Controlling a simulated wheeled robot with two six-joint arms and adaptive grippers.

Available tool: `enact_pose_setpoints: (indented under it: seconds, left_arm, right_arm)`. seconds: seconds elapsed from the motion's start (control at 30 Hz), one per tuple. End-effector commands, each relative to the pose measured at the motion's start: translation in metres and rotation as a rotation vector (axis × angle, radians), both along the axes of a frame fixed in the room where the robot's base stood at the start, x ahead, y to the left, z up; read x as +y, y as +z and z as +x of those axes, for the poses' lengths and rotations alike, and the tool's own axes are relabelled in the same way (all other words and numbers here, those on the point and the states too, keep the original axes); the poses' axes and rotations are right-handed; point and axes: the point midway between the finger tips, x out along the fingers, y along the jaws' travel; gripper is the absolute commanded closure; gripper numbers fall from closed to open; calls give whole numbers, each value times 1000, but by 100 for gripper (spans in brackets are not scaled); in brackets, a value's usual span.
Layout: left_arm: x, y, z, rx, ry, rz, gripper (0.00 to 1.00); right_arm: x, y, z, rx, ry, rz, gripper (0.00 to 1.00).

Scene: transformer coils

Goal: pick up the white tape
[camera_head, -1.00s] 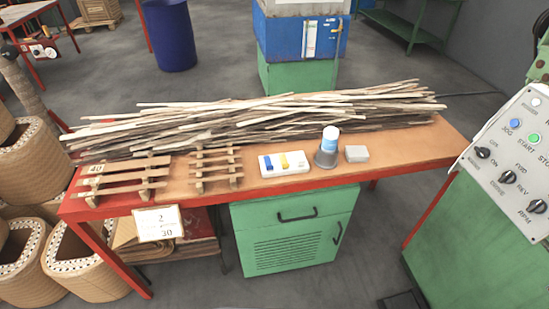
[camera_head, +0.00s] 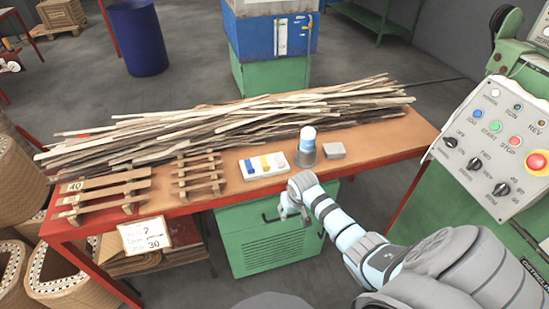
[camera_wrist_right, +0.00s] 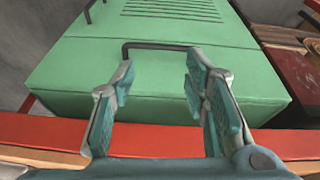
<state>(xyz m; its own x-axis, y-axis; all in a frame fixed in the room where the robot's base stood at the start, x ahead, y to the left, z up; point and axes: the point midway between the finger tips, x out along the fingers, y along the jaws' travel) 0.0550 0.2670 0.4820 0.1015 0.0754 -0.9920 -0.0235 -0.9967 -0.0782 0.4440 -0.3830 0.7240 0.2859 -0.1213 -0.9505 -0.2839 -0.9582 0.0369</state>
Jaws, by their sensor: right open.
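A small white tray (camera_head: 257,174) lies on the red-edged workbench and holds a blue piece (camera_head: 248,166), a yellow piece (camera_head: 265,163) and a white piece (camera_head: 281,159) at its right end. The white piece looks like the white tape, but it is too small to be sure. My right gripper (camera_head: 290,208) is in front of the bench's front edge, below and right of the tray. In the right wrist view my right gripper (camera_wrist_right: 158,75) is open and empty, facing the green cabinet, with no tape in that view. My left gripper is not in view.
A green cabinet (camera_head: 270,242) stands under the bench.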

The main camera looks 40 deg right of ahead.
Motion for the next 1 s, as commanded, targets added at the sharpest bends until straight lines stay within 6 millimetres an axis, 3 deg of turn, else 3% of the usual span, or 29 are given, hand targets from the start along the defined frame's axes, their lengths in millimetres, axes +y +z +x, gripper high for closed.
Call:
enact_pose_setpoints:
  seconds: [0.03,0.1,0.2,0.27,0.37,0.6,1.0]
  left_arm:
    - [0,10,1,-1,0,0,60]
    - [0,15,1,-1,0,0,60]
    - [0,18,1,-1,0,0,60]
    - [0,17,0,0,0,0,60]
    - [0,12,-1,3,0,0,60]
    - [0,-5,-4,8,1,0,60]
    - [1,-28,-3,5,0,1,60]
  right_arm:
    - [-8,70,31,-43,-14,5,58]
    - [-13,147,52,-69,-29,15,58]
    - [-16,217,57,-86,-36,14,58]
    - [-16,234,57,-87,-37,15,58]
    - [-18,223,61,-82,-39,16,58]
    - [-26,164,83,-82,-39,16,58]
    - [-41,107,105,-82,-38,15,58]
